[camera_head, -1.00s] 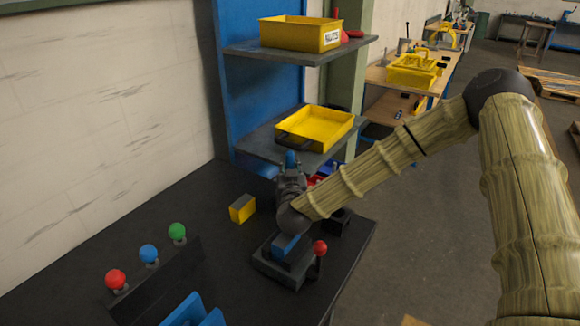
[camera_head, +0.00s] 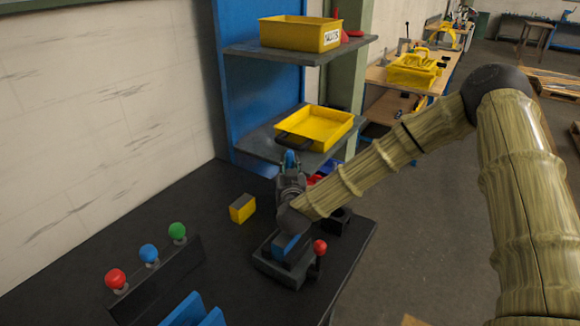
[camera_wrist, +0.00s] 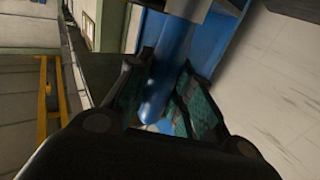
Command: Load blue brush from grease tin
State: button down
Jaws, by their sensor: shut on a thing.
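A blue rod-like handle (camera_wrist: 163,75), which looks like the blue brush, stands between the fingers of my gripper (camera_wrist: 168,92) in the wrist view. The fingers are shut on it. A grey part shows at its upper end, and its bristles cannot be made out. In the head view, my gripper (camera_head: 290,166) is above the back of the dark bench, in front of the lower shelf, with the blue brush (camera_head: 290,158) showing at its tip. I cannot make out a grease tin for certain; a dark holder (camera_head: 338,220) stands partly behind my wrist.
A black fixture with a blue block (camera_head: 287,246) and a red knob (camera_head: 320,247) is below my wrist. A yellow block (camera_head: 242,208) lies left. Red, blue and green knobs (camera_head: 148,253) stand front left. Yellow bins (camera_head: 300,35) sit on shelves.

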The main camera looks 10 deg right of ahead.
aim_at(290, 151)
jog(key=shift+f, duration=0.1)
jog(key=shift+r+p, duration=2.1)
jog(key=shift+r, duration=1.45)
